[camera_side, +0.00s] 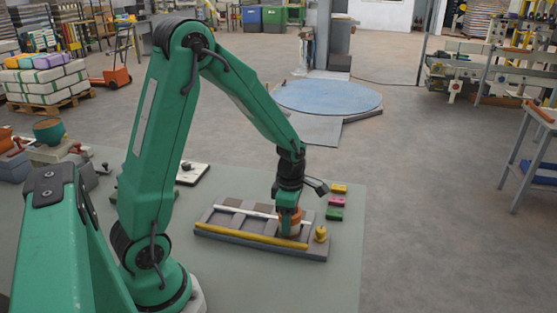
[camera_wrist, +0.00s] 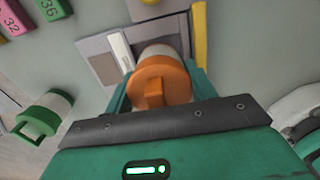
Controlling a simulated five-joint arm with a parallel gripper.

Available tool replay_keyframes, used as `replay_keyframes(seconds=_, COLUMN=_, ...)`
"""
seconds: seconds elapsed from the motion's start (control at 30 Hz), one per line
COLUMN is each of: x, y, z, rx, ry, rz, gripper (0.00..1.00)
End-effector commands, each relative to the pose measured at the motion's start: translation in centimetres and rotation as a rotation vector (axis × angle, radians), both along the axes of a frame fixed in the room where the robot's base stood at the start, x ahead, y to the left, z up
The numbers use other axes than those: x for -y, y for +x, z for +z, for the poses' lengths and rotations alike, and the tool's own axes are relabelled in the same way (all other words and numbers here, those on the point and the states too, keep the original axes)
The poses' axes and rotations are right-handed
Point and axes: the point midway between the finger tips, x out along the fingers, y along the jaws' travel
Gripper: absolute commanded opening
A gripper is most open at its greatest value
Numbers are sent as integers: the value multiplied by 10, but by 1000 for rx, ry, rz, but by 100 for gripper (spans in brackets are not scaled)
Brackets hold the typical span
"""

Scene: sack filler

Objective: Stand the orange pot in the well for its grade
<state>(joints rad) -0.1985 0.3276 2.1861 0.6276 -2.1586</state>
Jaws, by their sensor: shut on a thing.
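My gripper (camera_side: 289,212) points down over the right part of a grey tray (camera_side: 215,232) with dark square wells. It is shut on the orange pot (camera_side: 291,221). The wrist view shows the pot (camera_wrist: 163,84) upright between the jaws, with an orange lid and knob and a pale body. The pot is at a well near the tray's right end; its base is hidden, so I cannot tell whether it rests on the bottom. Tags lie behind the tray: yellow (camera_side: 339,188), pink (camera_side: 336,201) and green (camera_side: 334,214). The wrist view shows 32 on pink (camera_wrist: 14,18) and 36 on green (camera_wrist: 52,8).
A yellow knobbed piece (camera_side: 320,235) stands at the tray's right end. A yellow bar (camera_side: 250,238) runs along the front and a white bar (camera_side: 248,211) behind it. A green-and-white pot (camera_wrist: 45,117) is left in the wrist view.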

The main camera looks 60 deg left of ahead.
Motion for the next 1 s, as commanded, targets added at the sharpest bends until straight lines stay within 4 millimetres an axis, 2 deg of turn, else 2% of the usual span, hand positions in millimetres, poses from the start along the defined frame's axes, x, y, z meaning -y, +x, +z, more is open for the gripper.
replay_keyframes(seconds=1.0, x=0, y=0, z=-5, rx=0, ry=0, rz=0, gripper=33)
